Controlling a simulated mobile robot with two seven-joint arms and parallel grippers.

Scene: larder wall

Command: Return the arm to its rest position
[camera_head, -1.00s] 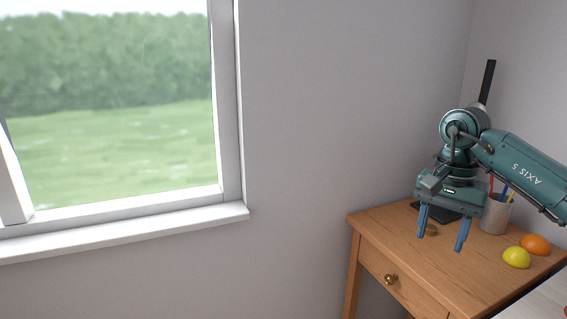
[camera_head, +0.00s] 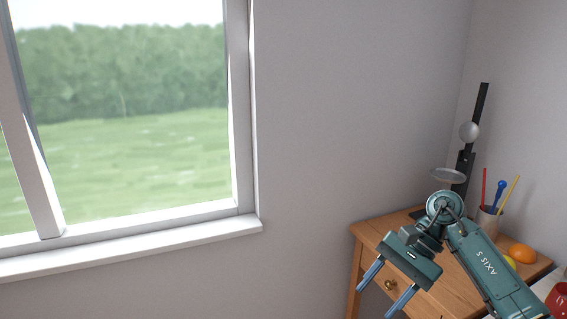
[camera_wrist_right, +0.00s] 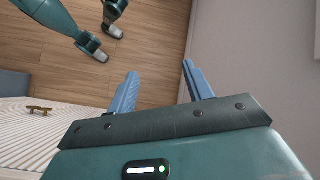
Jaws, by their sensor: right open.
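My right gripper (camera_head: 374,302) is in front of the wooden table in the head view, at the end of my teal arm. Its two blue fingers are apart, point down and left, and hold nothing. In the right wrist view the same fingers (camera_wrist_right: 159,70) are spread with only wooden floor and pale wall between and beyond them. My left gripper cannot be made out in either view.
The wooden table (camera_head: 364,243) stands in the corner. A red mug (camera_head: 558,298) is at lower right.

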